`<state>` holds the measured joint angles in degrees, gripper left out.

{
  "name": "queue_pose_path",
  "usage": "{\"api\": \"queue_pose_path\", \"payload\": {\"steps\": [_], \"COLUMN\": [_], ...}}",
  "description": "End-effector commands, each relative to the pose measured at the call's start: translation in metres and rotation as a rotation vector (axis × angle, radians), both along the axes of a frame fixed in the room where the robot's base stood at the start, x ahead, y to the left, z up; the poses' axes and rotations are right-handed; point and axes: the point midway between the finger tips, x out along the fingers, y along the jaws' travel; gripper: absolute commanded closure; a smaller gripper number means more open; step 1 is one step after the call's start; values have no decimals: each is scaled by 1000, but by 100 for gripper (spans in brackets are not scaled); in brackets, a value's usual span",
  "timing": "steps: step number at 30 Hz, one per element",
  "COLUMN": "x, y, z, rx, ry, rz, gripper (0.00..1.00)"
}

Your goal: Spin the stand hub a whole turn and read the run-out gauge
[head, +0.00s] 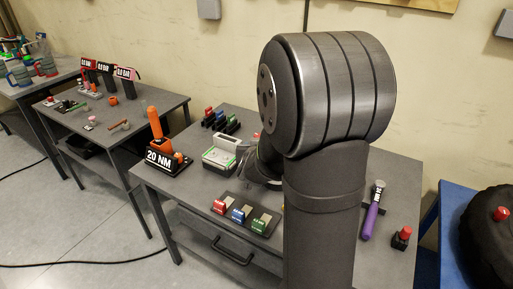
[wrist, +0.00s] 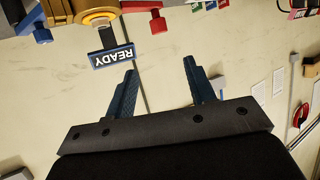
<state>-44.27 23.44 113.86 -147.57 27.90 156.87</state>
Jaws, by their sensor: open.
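In the wrist view, which looks upside down, my gripper (wrist: 160,66) has its two blue fingers spread apart with nothing between them. A round gold part, possibly the stand hub (wrist: 97,14), shows at the top left, cut off by the picture edge. A blue-framed sign reading READY (wrist: 111,56) sits just beside it, left of my fingertips and apart from them. In the head view my own arm fills the middle, and neither my gripper nor the hub can be made out.
A blue stand (head: 452,200) with a black round object is at right. More benches stand left.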

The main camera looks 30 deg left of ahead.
Motion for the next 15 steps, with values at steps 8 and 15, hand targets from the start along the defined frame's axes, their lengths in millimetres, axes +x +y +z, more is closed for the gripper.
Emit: {"api": "queue_pose_path", "payload": {"steps": [8, 15], "x": [-5, -1], "y": [-3, 0], "z": [2, 1], "rx": [0, -5], "ry": [1, 8], "rz": [0, 4], "gripper": [50, 74]}}
